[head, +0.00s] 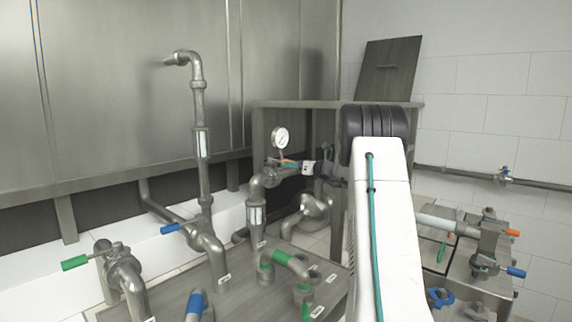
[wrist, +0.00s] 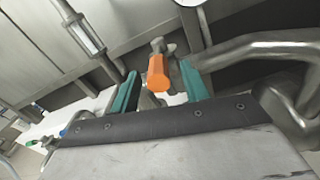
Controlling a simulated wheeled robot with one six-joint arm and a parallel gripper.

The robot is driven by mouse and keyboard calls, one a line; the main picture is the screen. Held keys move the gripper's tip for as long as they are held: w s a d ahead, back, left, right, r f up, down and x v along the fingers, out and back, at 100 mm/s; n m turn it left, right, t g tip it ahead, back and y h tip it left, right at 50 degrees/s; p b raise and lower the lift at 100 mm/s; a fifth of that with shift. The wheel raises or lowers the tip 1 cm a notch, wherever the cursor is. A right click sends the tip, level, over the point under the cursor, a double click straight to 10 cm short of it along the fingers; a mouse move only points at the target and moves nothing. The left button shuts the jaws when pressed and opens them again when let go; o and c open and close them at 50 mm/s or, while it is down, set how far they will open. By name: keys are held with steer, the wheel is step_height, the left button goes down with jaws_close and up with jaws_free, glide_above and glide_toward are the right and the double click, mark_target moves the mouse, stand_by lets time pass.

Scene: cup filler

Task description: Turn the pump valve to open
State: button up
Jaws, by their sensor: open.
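The valve with the orange handle (wrist: 158,73) sits on a grey metal pipe, just below the round pressure gauge (head: 281,138). Its handle also shows small in the head view (head: 288,161). I cannot read a label that names it the pump valve. My gripper (wrist: 160,78) is open, with one teal finger on each side of the orange handle. The handle lies between the fingers, with a gap showing on both sides. In the head view my gripper (head: 290,164) is at the handle, and its fingers are too small to make out clearly.
Other valves stand around: a green handle (head: 75,263) at left, a blue handle (head: 173,228) on the pipe, green fittings (head: 290,262) in front, and another orange handle (head: 513,233) at right. A tall pipe with a sight glass (head: 202,143) rises at left. A grey cabinet frame (head: 262,125) stands behind.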

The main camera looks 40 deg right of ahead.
mark_target(282, 162)
steer(key=w, duration=0.4)
steer(key=shift+w+a, duration=0.2)
steer(key=shift+a, duration=0.05)
jaws_close()
steer(key=shift+s+d, duration=0.1)
